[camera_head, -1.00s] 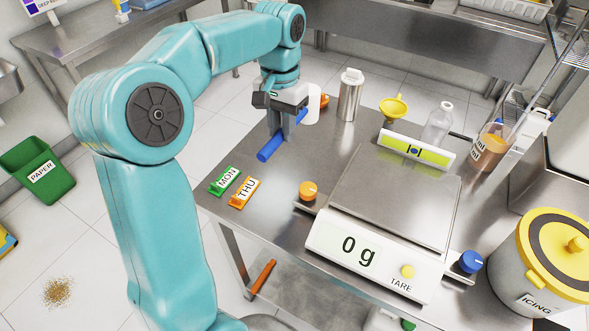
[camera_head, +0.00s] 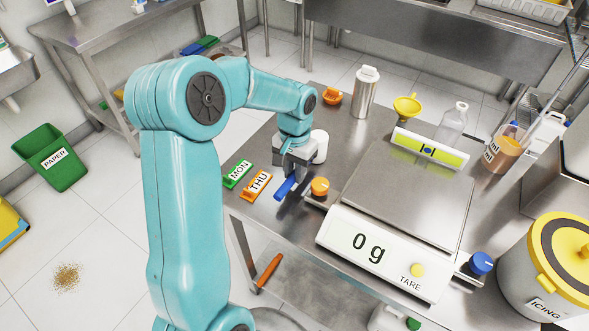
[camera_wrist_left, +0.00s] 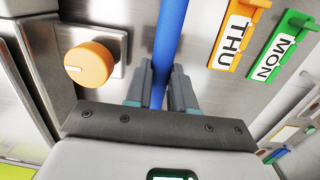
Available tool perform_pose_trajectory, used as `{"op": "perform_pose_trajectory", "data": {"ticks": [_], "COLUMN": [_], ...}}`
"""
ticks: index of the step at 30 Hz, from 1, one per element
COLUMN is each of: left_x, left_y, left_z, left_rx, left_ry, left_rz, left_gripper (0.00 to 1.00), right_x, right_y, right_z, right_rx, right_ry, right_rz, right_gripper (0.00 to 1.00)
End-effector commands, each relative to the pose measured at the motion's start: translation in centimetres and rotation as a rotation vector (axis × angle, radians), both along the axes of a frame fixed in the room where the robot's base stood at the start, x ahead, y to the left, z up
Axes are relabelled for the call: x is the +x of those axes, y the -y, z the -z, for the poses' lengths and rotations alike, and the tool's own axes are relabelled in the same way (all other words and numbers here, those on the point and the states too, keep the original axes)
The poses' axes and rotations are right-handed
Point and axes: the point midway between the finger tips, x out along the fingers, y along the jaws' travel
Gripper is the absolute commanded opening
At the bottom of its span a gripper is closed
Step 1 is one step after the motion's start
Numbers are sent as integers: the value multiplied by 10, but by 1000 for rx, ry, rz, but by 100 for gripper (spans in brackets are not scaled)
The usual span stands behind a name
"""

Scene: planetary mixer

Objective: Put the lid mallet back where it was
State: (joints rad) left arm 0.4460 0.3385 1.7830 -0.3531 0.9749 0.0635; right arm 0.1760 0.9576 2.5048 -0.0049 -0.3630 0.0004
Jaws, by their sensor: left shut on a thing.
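My left gripper (camera_head: 291,176) is shut on the blue handle (camera_head: 284,189) of the lid mallet. It is over the table's front left part, between the orange THU tag and the orange knob of the scale. A white cylinder (camera_head: 320,146), which looks like the mallet's head, shows just behind the gripper. In the left wrist view the blue handle (camera_wrist_left: 171,35) runs up between the fingers (camera_wrist_left: 160,88); the head does not show there. I cannot tell whether the mallet touches the table. My right gripper is not in view.
The scale (camera_head: 400,205) stands right of the gripper, its orange knob (camera_head: 320,186) close by. Green MON (camera_head: 237,173) and orange THU (camera_head: 256,185) tags lie to the left. A steel bottle (camera_head: 364,95) and yellow funnel (camera_head: 406,108) stand behind. The ICING bucket (camera_head: 550,290) is at right.

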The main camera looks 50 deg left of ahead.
Motion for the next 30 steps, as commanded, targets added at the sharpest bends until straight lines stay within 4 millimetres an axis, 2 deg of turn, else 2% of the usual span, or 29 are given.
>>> {"op": "perform_pose_trajectory", "data": {"ticks": [5,6,8,16,20,30], "left_x": [1,0,0,0,2,6], "left_y": [0,0,0,0,-1,-5], "left_z": [1,1,1,0,-10,-85], "left_rx": [1,0,0,0,2,3], "left_ry": [3,0,1,1,4,5], "left_rz": [0,0,0,0,0,1], "left_gripper": [0,33,49,49,49,49], "right_x": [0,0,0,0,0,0], "right_y": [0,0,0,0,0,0], "right_z": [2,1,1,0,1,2], "right_rx": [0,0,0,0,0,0], "right_ry": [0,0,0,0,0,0], "right_rz": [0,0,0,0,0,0], "right_gripper": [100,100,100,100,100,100]}}
